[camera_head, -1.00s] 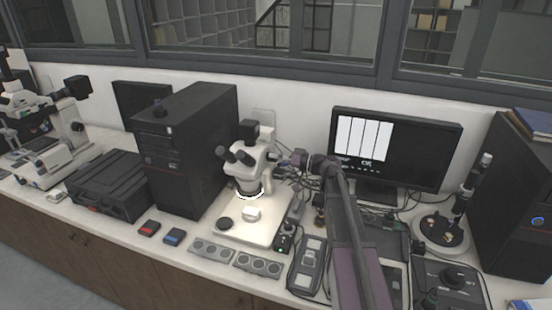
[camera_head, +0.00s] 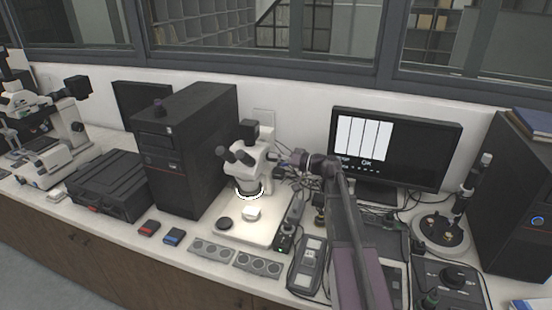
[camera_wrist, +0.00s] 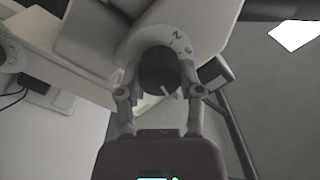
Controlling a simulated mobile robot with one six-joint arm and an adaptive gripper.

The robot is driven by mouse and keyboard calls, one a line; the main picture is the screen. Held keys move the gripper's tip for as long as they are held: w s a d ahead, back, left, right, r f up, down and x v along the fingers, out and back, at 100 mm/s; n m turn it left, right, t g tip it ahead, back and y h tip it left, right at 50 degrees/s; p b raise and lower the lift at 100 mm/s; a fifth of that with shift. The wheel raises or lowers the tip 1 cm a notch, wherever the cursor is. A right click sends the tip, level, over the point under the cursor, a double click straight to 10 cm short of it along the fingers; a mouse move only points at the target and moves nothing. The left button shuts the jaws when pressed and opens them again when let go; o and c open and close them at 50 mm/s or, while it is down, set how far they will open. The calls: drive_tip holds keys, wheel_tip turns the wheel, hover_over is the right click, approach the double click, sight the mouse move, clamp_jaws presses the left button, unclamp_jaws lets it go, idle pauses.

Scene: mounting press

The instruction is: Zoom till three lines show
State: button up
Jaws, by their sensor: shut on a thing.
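A white stereo microscope (camera_head: 255,165) stands on its lit base, with a small pale block (camera_head: 252,213) under its ring light. In the wrist view, a dark round zoom knob (camera_wrist: 158,68) sits on a pale dial marked with numbers, with 2 and 3 readable. My gripper (camera_wrist: 158,88) has a finger on each side of this knob and is shut on it. In the head view my gripper (camera_head: 287,160) is at the microscope's right side. The monitor (camera_head: 425,150) shows a white panel (camera_head: 357,138) with three dark vertical lines and "OK" below it.
A black computer tower (camera_head: 190,150) stands close left of the microscope. Grey control boxes (camera_head: 258,263) lie along the front edge. A hand-switch box (camera_head: 307,265), cables and another device (camera_head: 440,230) crowd the right side. Little free bench is left near my arm.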

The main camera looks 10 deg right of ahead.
drive_tip(key=m, duration=0.7)
idle(0.3)
idle(0.4)
drive_tip(key=o, duration=1.1)
drive_tip(key=shift+o, duration=0.2)
drive_tip(key=shift+d, duration=0.1)
drive_tip(key=v, duration=0.7)
drive_tip(key=shift+s, duration=0.15)
drive_tip(key=shift+f, duration=0.15)
